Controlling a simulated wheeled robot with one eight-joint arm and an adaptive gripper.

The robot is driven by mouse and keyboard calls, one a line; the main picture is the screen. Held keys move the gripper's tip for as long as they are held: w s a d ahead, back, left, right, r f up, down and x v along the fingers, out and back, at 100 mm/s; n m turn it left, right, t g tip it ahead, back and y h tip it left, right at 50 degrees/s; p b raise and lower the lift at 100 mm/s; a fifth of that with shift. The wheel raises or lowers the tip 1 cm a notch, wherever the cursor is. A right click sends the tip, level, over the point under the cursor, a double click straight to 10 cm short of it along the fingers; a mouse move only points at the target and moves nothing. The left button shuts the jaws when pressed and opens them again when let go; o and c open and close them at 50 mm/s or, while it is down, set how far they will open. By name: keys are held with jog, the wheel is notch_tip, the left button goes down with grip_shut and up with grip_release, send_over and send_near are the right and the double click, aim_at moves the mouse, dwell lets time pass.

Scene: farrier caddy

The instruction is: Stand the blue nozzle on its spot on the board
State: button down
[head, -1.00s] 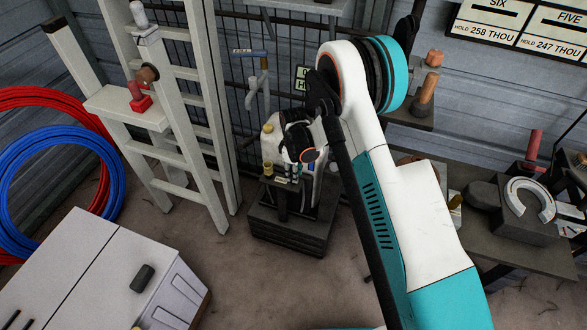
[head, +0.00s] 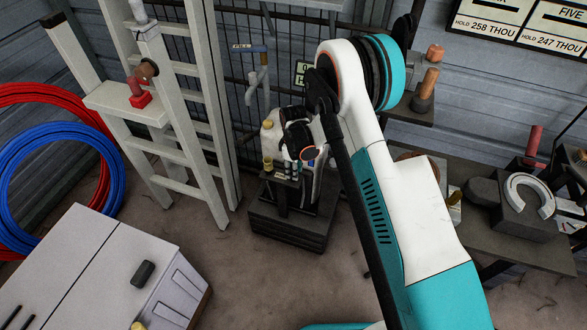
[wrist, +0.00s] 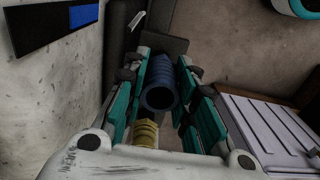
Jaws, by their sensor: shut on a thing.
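The blue nozzle (wrist: 160,72) is a dark blue ribbed tube with its open round end towards the wrist camera. It lies between the teal-padded fingers of my gripper (wrist: 165,64), which is shut on it. A yellow ribbed nozzle (wrist: 145,133) is close below it in the wrist view. In the head view my gripper (head: 288,168) is low over the dark stand (head: 290,230), in front of a whitish jug (head: 270,135). The yellow nozzle (head: 267,162) shows just left of my gripper there. I cannot clearly make out the blue nozzle's spot on the board.
A pale wall-like surface with a black and blue label (wrist: 60,25) is close on the left in the wrist view. A white ladder (head: 205,120) stands left of the stand. A pale cabinet (head: 90,265) is at front left, and a dark bench (head: 515,250) is at right. Floor between is clear.

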jog(key=shift+f, duration=0.1)
jog(key=c, duration=1.2)
grip_release()
notch_tip(320, 180, up, 12)
